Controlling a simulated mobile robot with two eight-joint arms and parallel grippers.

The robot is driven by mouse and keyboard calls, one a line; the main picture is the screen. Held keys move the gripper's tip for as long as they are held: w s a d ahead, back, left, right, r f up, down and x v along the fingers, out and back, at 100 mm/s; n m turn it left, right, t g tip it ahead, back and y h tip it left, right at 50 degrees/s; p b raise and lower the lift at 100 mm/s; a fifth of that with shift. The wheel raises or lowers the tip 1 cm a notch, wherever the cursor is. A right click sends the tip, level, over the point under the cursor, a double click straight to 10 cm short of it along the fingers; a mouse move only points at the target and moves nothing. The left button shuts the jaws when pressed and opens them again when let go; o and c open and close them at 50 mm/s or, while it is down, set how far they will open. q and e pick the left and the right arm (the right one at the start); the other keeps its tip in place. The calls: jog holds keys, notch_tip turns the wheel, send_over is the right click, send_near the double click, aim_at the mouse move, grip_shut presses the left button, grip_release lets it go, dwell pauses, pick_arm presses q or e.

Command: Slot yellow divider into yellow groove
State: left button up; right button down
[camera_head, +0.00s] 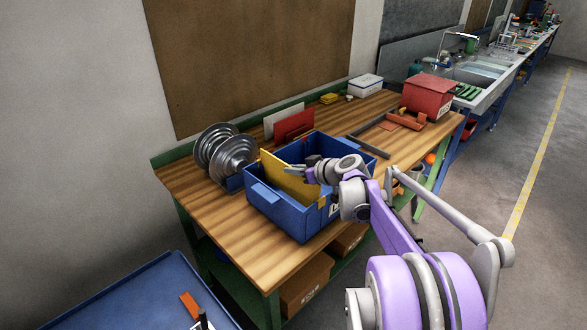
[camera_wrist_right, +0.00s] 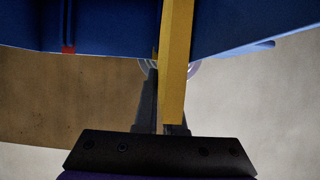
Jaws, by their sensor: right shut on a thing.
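The yellow divider (camera_head: 286,180) is a flat panel standing tilted in the blue crate (camera_head: 283,212) on the workbench. My right gripper (camera_head: 300,172) is shut on the divider at its right edge, over the crate. In the right wrist view the divider (camera_wrist_right: 176,60) runs edge-on between the fingers of my right gripper (camera_wrist_right: 163,118). The blue crate wall (camera_wrist_right: 110,25) shows behind it, with a small red mark. My left gripper is out of view.
A metal disc stack (camera_head: 225,154) stands left of the crate. A red panel (camera_head: 294,124) and a white panel (camera_head: 283,120) stand behind it. A red box (camera_head: 428,94) and dark bars lie to the right. The bench's front left is clear.

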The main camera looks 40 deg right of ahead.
aim_at(318, 189)
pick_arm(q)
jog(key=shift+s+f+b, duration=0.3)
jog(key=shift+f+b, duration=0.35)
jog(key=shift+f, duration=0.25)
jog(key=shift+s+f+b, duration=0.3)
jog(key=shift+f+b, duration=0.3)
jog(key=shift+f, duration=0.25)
pick_arm(e)
jog(key=shift+f, duration=3)
jog(key=c, duration=0.9)
grip_release()
jog(key=shift+s, duration=0.1)
jog(key=v, duration=1)
jog(key=shift+s+r, duration=0.2)
jog(key=shift+s, duration=0.05)
